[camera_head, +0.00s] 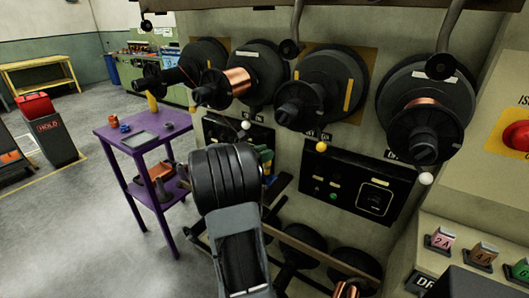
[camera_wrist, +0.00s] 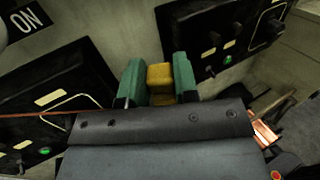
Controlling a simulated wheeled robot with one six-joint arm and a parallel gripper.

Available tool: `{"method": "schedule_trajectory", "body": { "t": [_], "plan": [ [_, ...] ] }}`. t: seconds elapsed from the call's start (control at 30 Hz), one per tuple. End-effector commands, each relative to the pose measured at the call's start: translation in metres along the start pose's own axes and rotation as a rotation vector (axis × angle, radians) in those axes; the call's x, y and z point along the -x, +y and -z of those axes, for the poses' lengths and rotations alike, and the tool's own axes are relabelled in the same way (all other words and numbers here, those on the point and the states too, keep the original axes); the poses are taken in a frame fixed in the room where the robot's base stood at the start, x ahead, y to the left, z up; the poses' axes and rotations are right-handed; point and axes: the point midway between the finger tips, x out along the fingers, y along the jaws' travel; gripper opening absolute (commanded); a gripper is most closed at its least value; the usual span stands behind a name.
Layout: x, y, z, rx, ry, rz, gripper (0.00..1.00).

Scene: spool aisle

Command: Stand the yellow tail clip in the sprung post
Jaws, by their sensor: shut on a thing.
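My gripper (camera_wrist: 158,66) has green fingers, shut on a yellow block (camera_wrist: 160,76) that looks like the yellow tail clip. In the head view my gripper (camera_head: 266,158) shows only partly behind my dark wrist, in front of the machine's lower face. The clip is mostly hidden there. It is held in the air, apart from the panels. I cannot pick out the sprung post with certainty in either view. A thin copper-coloured strand (camera_wrist: 45,115) runs in from the left of the wrist view towards my gripper; its end is hidden.
Large dark spools with copper wire (camera_head: 425,115) line the machine. A control panel (camera_head: 350,185) has a yellow ball (camera_head: 321,146) at its upper edge. More spools lie low at right.

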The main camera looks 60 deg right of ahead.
Motion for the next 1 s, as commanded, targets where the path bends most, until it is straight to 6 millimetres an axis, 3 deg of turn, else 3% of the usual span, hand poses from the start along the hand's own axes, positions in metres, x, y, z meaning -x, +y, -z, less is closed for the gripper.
{"method": "schedule_trajectory", "body": {
  "t": [0.17,0.2,0.47,0.77,1.0],
  "plan": [
    [0.000,0.000,0.000,0.000,0.000,0.000,0.00],
    [0.000,0.000,0.000,0.000,0.000,0.000,0.32],
    [0.000,0.000,0.000,0.000,0.000,0.000,0.57],
    [0.003,0.000,0.000,0.000,0.000,-0.001,0.58],
    [0.037,0.001,0.000,0.000,0.001,-0.004,0.58]
  ]
}}
